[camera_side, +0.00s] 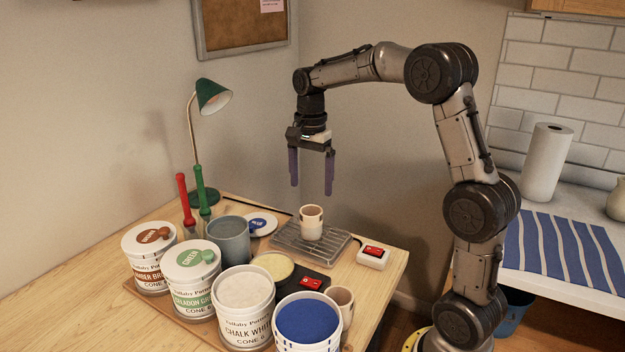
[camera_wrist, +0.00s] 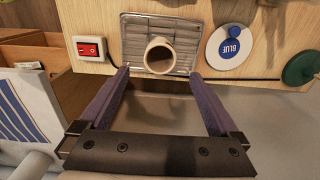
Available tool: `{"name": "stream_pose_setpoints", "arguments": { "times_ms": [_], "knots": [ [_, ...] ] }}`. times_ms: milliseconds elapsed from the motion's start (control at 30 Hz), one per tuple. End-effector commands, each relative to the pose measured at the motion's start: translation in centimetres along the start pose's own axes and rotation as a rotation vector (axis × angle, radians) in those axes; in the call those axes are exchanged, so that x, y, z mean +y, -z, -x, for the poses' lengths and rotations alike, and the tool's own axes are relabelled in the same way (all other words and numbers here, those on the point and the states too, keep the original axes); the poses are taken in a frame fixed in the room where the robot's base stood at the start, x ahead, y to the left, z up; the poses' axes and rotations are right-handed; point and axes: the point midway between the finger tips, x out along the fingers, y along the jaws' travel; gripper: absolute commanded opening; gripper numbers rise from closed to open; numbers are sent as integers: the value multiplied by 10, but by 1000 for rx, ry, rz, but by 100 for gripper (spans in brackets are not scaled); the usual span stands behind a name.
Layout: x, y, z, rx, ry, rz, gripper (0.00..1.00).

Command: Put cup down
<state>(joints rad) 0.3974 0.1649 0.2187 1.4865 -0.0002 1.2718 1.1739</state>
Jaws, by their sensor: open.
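A small cream cup (camera_side: 311,222) stands upright on a grey ribbed metal tray (camera_side: 290,244) near the table's back edge. In the wrist view the cup (camera_wrist: 160,57) shows from above, with its round mouth facing me and the tray (camera_wrist: 132,36) around it. My gripper (camera_side: 311,190) is open and empty, with its purple fingers pointing down above the cup and apart from it. In the wrist view the fingertips (camera_wrist: 157,74) stand wide apart on either side of the cup's near side. A second cup (camera_side: 341,299) stands at the front right, partly hidden behind the blue glaze bucket.
Several glaze buckets stand at the front, including a white one (camera_side: 243,300) and a blue one (camera_side: 307,320). A red switch box (camera_side: 373,256) sits right of the tray. A green lamp (camera_side: 211,95) and a blue lid (camera_side: 260,224) are to the left.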

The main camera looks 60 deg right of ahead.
Motion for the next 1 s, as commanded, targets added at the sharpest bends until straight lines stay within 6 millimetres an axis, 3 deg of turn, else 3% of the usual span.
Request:
{"name": "stream_pose_setpoints", "arguments": {
  "times_ms": [167,267,433,700,833,1000],
  "knots": [
    [12,-18,18,15,34,107,97],
    [34,-45,33,43,86,285,97],
    [91,-96,48,121,194,685,97],
    [180,-146,31,287,334,1270,97],
    [204,-156,17,350,371,1442,97],
    [216,-160,8,386,387,1534,97]
  ]
}}
